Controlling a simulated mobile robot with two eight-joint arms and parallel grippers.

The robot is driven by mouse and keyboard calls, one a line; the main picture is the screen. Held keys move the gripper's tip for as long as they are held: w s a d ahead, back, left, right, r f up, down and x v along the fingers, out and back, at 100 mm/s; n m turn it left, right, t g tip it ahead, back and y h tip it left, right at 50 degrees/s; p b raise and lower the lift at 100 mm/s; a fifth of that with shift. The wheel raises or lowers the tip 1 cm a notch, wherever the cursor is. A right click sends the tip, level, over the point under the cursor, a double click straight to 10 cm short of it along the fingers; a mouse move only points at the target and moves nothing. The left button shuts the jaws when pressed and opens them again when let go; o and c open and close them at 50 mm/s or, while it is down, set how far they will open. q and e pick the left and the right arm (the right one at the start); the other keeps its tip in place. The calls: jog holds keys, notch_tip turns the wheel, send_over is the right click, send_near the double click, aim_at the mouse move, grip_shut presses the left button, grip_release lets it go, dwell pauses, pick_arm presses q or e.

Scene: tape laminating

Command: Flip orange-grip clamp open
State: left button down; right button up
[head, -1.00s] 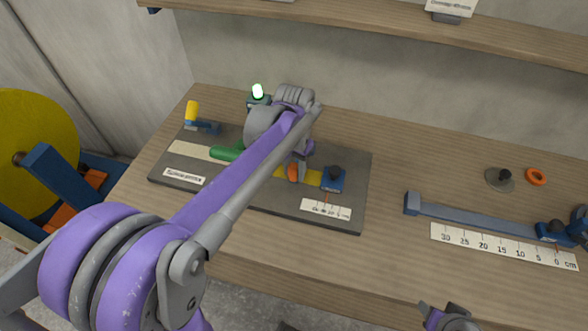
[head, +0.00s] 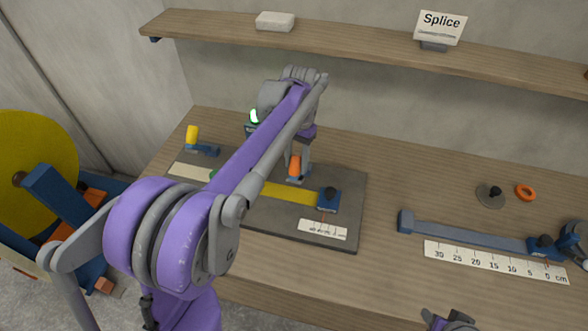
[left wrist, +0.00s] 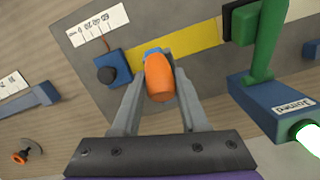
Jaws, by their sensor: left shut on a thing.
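The orange-grip clamp (head: 294,166) stands at the dark board (head: 345,225), beside the yellow strip (head: 275,191). Its orange grip points up, clear of the strip, in the head view. In the left wrist view the orange grip (left wrist: 159,78) sits between the two grey fingers, with a bit of its blue base behind it. My left gripper (head: 302,168) is shut on the orange grip; its fingers also show in the left wrist view (left wrist: 160,85). My right gripper (head: 450,320) shows only in part at the bottom edge; its jaws are unclear.
A green-handled clamp (left wrist: 268,40) stands beside the strip, near a blue box (left wrist: 275,105) with a lit green lamp. A blue block with a black knob (head: 328,198) sits at the strip's right end. A yellow-grip piece (head: 192,134) stands at the back left.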

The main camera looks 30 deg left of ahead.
pick_arm(q)
jog(key=shift+w+a+r, duration=0.2)
jog(key=shift+w+r, duration=0.1)
jog(key=shift+w, duration=0.3)
jog(key=shift+w+a+r, duration=0.15)
jog(key=shift+w+r, duration=0.1)
jog(key=shift+w, duration=0.3)
pick_arm(e)
jog(key=shift+w+r, duration=0.2)
jog(key=shift+r, duration=0.3)
pick_arm(q)
jog(key=c, duration=0.7)
grip_release()
jog(key=shift+c, duration=0.2)
jog(key=shift+o, duration=1.2)
jog(key=shift+w, duration=0.1)
jog(key=shift+r, duration=0.1)
notch_tip(320, 180, up, 10)
jog(key=w+p, duration=0.1)
jog(key=shift+w+a+r, duration=0.15)
jog(key=shift+a+r, duration=0.05)
jog(key=shift+r, duration=0.05)
pick_arm(e)
jog(key=shift+w+r, duration=0.3)
jog(key=shift+r, duration=0.3)
